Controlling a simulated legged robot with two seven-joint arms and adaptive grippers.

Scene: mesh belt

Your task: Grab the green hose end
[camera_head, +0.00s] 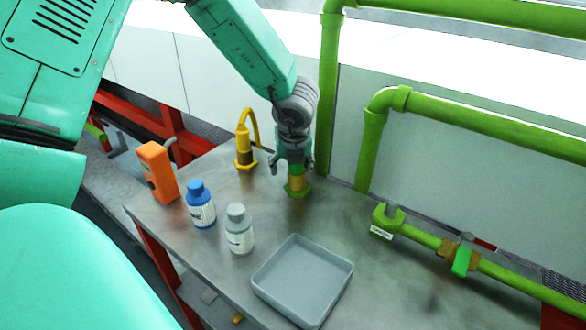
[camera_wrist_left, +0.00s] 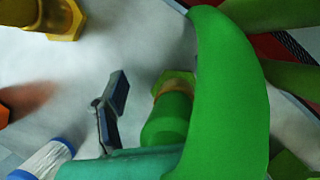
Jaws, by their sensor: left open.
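The green hose end (camera_head: 297,188) stands on the metal table, with a green hex base and a brass-coloured collar. My left gripper (camera_head: 291,167) is directly above it, pointing down, with its fingers apart around the upper part of the fitting. In the left wrist view, the green hose end (camera_wrist_left: 168,118) is beside one dark finger, with a gap between them. The green hose curves close in front of the camera and hides the other finger. My right gripper is not in view.
A yellow hose end (camera_head: 245,160) stands left of my gripper. An orange device (camera_head: 158,172), a blue-capped bottle (camera_head: 201,207), a grey-capped bottle (camera_head: 239,230) and a grey tray (camera_head: 302,282) are nearer. Green pipes (camera_head: 327,95) rise behind and right. Bare table lies between gripper and tray.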

